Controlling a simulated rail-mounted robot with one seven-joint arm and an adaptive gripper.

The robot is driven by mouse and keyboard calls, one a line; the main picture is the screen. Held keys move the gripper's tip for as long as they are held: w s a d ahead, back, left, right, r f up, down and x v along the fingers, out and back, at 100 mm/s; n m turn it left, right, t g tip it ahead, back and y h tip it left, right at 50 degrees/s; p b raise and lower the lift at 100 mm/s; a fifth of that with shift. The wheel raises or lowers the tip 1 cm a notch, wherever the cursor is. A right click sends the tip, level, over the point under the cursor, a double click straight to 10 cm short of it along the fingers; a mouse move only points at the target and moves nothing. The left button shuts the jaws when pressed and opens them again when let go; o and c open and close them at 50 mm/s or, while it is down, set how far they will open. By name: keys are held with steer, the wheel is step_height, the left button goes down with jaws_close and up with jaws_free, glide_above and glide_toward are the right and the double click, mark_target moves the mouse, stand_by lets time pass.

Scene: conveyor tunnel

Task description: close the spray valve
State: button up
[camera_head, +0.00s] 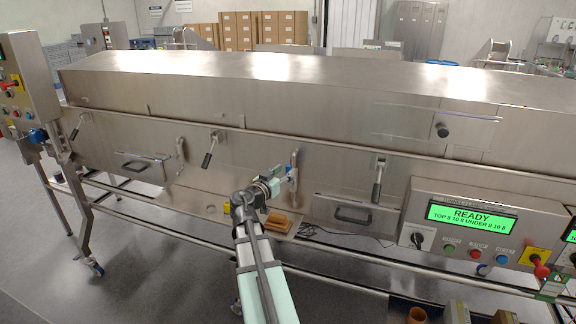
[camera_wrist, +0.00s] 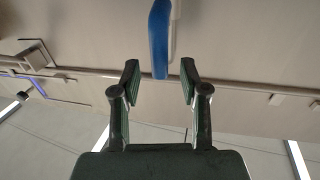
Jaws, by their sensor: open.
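The spray valve shows as a vertical metal pipe (camera_head: 294,160) on the tunnel's front, with a small blue lever (camera_head: 289,171) beside it. In the wrist view the blue lever (camera_wrist: 159,40) hangs from the top edge, and its lower end lies in line with the gap between my fingertips. My gripper (camera_head: 281,175) is right at the lever in the head view. In the wrist view my gripper (camera_wrist: 160,80) is open, with a finger on each side of the lever's end. I see no clear contact. My gripper partly hides the valve body.
A control panel (camera_head: 472,223) with a green READY screen stands at the right. Black-handled latches (camera_head: 208,158) and drawer handles (camera_head: 352,214) stick out of the tunnel front. A brown block (camera_head: 279,222) sits on the ledge below my gripper. A rail runs along the front.

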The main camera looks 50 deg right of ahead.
steer(key=shift+w+d+p, duration=0.1)
steer(key=shift+d+p, duration=0.25)
steer(key=shift+d, duration=1.1)
jaws_close()
